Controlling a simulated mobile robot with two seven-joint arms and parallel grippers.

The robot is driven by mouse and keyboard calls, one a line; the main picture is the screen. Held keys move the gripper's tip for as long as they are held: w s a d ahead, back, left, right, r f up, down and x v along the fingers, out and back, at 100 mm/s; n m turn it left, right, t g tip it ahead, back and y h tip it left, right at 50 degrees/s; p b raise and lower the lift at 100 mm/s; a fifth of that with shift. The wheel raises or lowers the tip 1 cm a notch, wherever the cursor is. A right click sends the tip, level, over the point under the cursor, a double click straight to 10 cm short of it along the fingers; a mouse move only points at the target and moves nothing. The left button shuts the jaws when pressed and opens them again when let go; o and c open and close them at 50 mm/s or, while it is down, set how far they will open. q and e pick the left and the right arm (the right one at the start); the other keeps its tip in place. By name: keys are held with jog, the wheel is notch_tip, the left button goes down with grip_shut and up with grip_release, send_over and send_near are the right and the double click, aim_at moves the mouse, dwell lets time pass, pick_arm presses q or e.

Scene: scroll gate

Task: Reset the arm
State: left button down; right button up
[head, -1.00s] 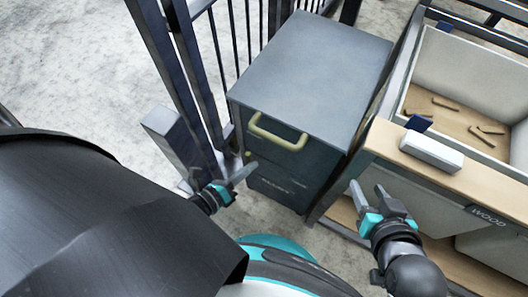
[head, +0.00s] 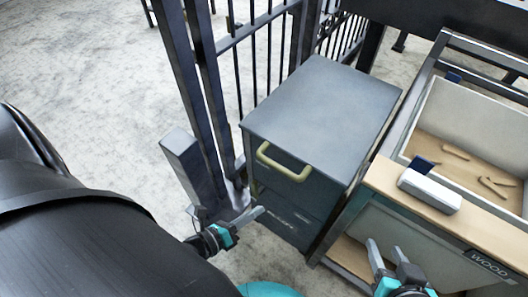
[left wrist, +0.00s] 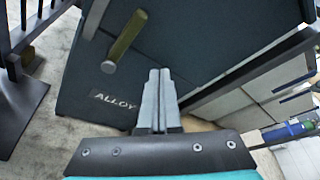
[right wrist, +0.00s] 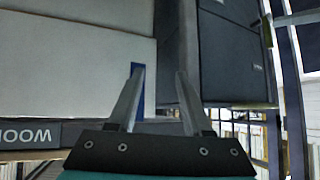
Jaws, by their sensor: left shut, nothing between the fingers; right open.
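My left gripper (head: 256,214) is shut and empty, in front of the dark cabinet's lower front in the head view. In the left wrist view its fingers (left wrist: 160,75) are pressed together before the panel marked ALLOY. My right gripper (head: 384,252) is open and empty, in front of the WOOD bin's face in the head view. In the right wrist view its fingers (right wrist: 158,80) are apart with nothing between them.
The dark cabinet (head: 325,100) has a yellowish handle (head: 284,162). A barred gate (head: 265,35) stands behind it. At right, a wooden shelf holds a white box (head: 430,190) beside a bin (head: 470,100) with several wood pieces. Pale floor lies open at left.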

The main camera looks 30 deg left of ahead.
pick_arm(q)
jog(key=s+a, duration=0.3)
jog(key=s, duration=0.2)
jog(key=shift+s, duration=0.25)
pick_arm(e)
jog(key=shift+s+d+g+h, duration=0.3)
jog(key=shift+d+g, duration=0.15)
jog(key=shift+g, duration=0.15)
